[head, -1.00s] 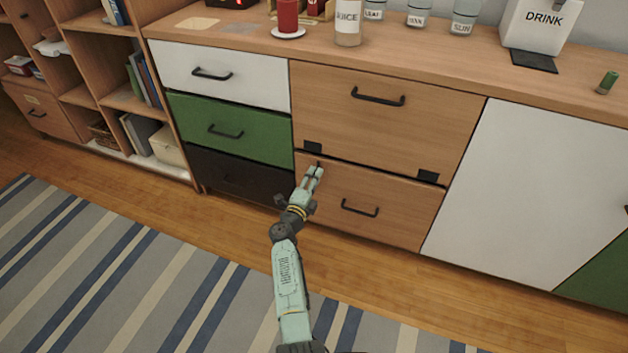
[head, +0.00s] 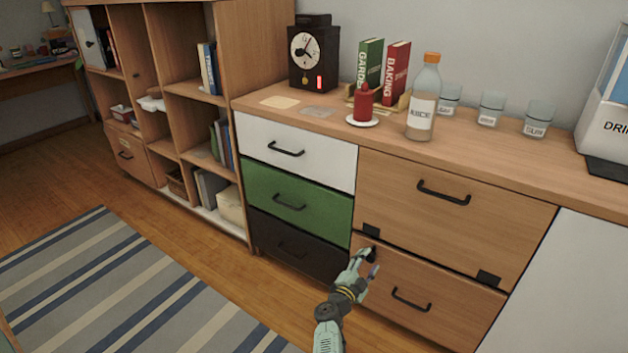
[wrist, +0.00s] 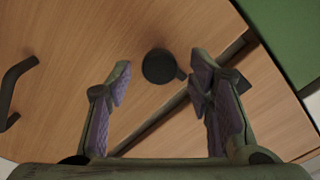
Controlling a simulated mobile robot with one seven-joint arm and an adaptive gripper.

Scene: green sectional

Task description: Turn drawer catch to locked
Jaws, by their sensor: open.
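The drawer catch (wrist: 158,66) is a dark round knob with a short nub pointing right in the wrist view. It sits on the wooden lower drawer (head: 433,290), close to that drawer's top edge. My gripper (wrist: 161,82) is open, with one purple-padded finger on each side of the knob in the picture. I cannot tell whether the fingers reach around it or stop short. In the head view my gripper (head: 368,262) is at the drawer's upper left corner and largely hides the catch.
The lower drawer's black handle (head: 411,299) is right of my gripper. A wooden front (head: 455,215) with dark hinges is above; a green drawer (head: 296,198) is left. A bottle (head: 423,105) and red candle (head: 363,103) stand on top. The striped rug (head: 130,290) is clear.

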